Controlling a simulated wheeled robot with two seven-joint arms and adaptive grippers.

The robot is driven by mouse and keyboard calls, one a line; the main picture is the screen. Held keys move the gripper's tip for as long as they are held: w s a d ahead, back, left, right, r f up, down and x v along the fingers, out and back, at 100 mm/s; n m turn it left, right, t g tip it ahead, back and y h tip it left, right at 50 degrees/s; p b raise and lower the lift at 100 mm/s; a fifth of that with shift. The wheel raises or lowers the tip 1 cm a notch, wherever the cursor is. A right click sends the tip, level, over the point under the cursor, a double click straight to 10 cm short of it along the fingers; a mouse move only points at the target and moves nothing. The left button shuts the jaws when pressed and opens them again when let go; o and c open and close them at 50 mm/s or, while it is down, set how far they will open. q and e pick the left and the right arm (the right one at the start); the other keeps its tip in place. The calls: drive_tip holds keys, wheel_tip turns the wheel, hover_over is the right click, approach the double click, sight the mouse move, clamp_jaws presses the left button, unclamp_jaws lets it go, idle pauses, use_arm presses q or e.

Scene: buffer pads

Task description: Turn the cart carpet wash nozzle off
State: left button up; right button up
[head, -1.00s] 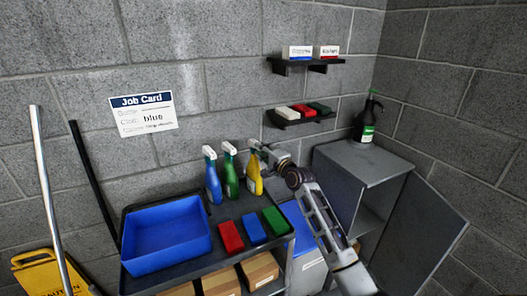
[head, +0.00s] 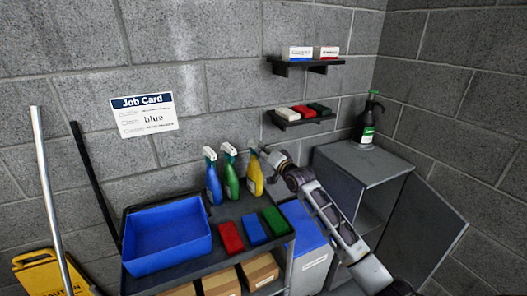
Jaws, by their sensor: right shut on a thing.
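Three spray bottles stand upright in a row at the back of the cart: a blue one (head: 214,185), a green one (head: 232,184) and a yellow one (head: 255,182). The blue and green bottles have white-topped spray heads. Their labels are too small to read, so I cannot tell which is the carpet wash. My right gripper (head: 266,153) comes in from the right and is shut on the spray head of the yellow bottle, which it mostly hides. I cannot see the nozzle tip's setting. My left gripper is not in view.
The cart holds a blue tub (head: 165,238) and red (head: 230,237), blue (head: 254,229) and green (head: 275,220) pads. A grey cabinet (head: 365,162) with an open door stands at right, a dark sprayer (head: 367,122) on top. A job card (head: 144,114) reading "blue" hangs behind.

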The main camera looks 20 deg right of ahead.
drive_tip(key=n, duration=0.3)
drive_tip(key=shift+p, duration=0.3)
drive_tip(key=n+p, duration=0.1)
drive_tip(key=n, duration=0.7)
drive_tip(key=shift+f+p, duration=0.1)
drive_tip(key=shift+p, duration=0.3)
drive_tip(key=shift+o, duration=0.2)
drive_tip(key=o, duration=0.6)
drive_tip(key=shift+c, duration=0.2)
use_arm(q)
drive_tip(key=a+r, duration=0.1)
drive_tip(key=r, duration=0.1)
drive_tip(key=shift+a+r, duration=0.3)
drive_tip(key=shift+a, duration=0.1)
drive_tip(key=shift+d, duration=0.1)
